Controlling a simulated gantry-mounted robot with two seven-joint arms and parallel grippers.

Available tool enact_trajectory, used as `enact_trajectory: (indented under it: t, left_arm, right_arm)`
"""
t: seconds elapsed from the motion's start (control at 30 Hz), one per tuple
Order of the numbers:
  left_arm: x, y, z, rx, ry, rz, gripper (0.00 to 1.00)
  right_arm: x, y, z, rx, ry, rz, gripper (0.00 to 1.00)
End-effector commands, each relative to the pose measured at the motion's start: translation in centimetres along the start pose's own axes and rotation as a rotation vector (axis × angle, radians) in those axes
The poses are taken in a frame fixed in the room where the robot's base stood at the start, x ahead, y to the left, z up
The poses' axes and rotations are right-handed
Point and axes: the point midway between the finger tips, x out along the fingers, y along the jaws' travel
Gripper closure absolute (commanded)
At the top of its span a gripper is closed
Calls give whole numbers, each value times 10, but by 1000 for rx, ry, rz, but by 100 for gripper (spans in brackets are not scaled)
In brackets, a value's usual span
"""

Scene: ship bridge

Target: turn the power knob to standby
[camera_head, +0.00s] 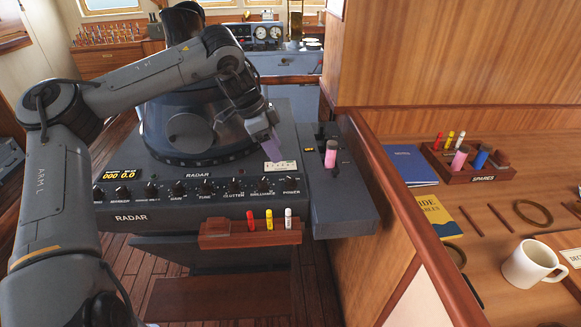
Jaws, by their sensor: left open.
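The radar console (225,225) stands at the centre left, with a row of black knobs along its front panel. My left gripper (270,151), with purplish fingers, hangs above the console top, behind and a little left of the power knob. It is open, apart from the knob, and appears empty. My right gripper is not in view.
A pink-handled lever (331,153) stands on a box right of the console. A small wooden rack (237,238) with coloured pegs juts out below the knobs. A wooden counter (490,255) with a white mug (528,264) and a blue book (408,165) is at the right.

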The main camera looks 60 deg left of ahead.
Motion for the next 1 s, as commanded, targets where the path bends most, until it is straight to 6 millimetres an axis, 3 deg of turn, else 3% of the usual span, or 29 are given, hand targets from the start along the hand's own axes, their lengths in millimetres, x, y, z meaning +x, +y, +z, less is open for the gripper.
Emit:
enact_trajectory:
  t: [0.6,1.0]
  left_arm:
    - [86,0,0,1,-2,1,45]
    - [104,0,0,0,1,0,45]
  right_arm:
    - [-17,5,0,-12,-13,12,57]
    - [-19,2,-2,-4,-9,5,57]
